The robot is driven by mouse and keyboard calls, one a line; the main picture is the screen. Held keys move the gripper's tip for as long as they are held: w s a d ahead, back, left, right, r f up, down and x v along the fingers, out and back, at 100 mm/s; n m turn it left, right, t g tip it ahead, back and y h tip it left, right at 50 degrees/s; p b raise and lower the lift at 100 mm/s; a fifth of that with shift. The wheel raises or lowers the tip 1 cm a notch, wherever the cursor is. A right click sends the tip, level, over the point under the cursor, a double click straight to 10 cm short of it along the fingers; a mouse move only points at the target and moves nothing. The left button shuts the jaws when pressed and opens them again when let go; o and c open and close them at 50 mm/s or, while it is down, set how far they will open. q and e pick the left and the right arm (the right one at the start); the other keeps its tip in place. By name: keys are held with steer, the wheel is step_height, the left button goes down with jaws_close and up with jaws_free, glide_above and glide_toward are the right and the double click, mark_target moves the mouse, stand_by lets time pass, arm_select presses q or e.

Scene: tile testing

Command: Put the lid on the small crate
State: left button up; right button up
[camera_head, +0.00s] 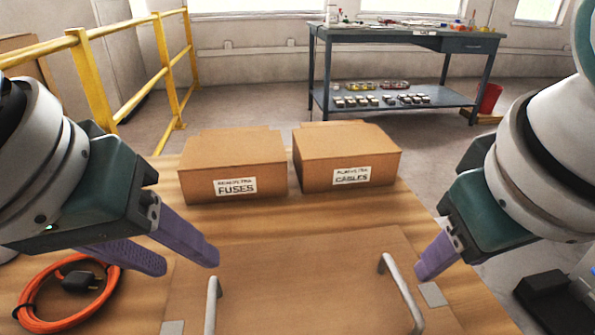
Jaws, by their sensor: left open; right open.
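A flat brown wooden lid (305,275) with two silver bar handles fills the bottom middle of the view. One handle (212,305) is on its left and the other (398,288) on its right. Grey metal plates show near its corners. I cannot make out a crate under it or apart from it; the near edge is cut off. My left gripper (183,263) is open and empty, above the lid's left side, apart from the left handle. My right gripper (428,270) is open beside the lid's right edge, apart from the right handle; only one finger shows clearly.
Two cardboard boxes, marked fuses (232,165) and cables (345,158), stand behind the lid on the wooden table (415,205). A coiled orange cable (40,285) lies at left. A yellow railing (95,90) and a workbench (400,38) stand beyond.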

arm_select(q)
steer(key=b, duration=0.4)
glide_toward(210, 300)
arm_select(e)
glide_toward(408, 294)
arm_select(q)
steer(key=shift+w+d+f+n+y, duration=0.15)
steer(key=shift+d+f+n+y, duration=0.2)
steer(key=shift+n, duration=0.25)
arm_select(e)
steer(key=shift+a+f, duration=0.1)
steer(key=shift+f, duration=0.3)
arm_select(q)
steer(key=x, duration=0.9)
steer(key=shift+w+f, duration=0.2)
steer(key=shift+f, duration=0.15)
arm_select(e)
steer(key=x, duration=0.9)
steer(key=shift+w+d+f, duration=0.2)
steer(key=shift+w+f, duration=0.1)
arm_select(q)
jaws_close()
arm_select(e)
jaws_close()
